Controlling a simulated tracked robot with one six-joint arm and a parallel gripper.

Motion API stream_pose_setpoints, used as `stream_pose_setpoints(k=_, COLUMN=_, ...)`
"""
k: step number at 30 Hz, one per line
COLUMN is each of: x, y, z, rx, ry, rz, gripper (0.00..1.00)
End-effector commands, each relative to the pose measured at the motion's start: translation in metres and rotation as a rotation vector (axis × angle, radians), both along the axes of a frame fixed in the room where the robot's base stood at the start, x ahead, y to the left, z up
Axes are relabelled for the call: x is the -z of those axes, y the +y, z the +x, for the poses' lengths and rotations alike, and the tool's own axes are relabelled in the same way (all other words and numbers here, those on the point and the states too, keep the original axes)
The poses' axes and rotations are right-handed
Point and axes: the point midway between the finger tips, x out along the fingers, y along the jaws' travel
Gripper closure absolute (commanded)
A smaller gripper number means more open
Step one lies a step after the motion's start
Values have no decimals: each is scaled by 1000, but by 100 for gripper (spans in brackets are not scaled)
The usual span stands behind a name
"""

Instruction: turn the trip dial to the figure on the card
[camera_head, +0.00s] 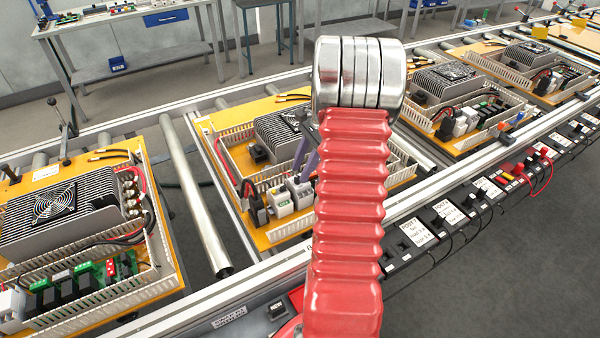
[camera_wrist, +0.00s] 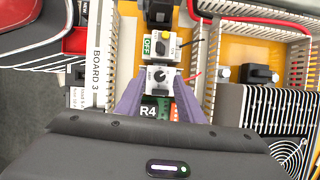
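The trip dial (camera_wrist: 159,76) is a small dark round knob on a white block, in the middle of the wrist view. Its scale and pointer setting are too small to read. My gripper (camera_wrist: 159,84) has its two purple fingers apart, one on each side of the dial block; I cannot tell whether they touch it. In the head view, my gripper (camera_head: 304,160) reaches down among the white blocks of the middle board, partly hidden by my arm. A small white card (camera_wrist: 77,97) shows at the left of the wrist view; its writing is unreadable.
Slotted duct walls (camera_wrist: 211,70) and a finned heat sink (camera_wrist: 285,113) stand close to the right.

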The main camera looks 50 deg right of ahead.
Motion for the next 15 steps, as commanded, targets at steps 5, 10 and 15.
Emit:
stream_pose_setpoints(k=5, x=16, y=6, z=2, rx=-1, ry=1, rz=2, gripper=65)
stream_pose_setpoints(k=10, x=20, y=8, z=2, rx=0, ry=1, rz=0, gripper=65)
stream_pose_setpoints(k=15, x=20, y=8, z=3, rx=0, ry=1, rz=0, gripper=65)
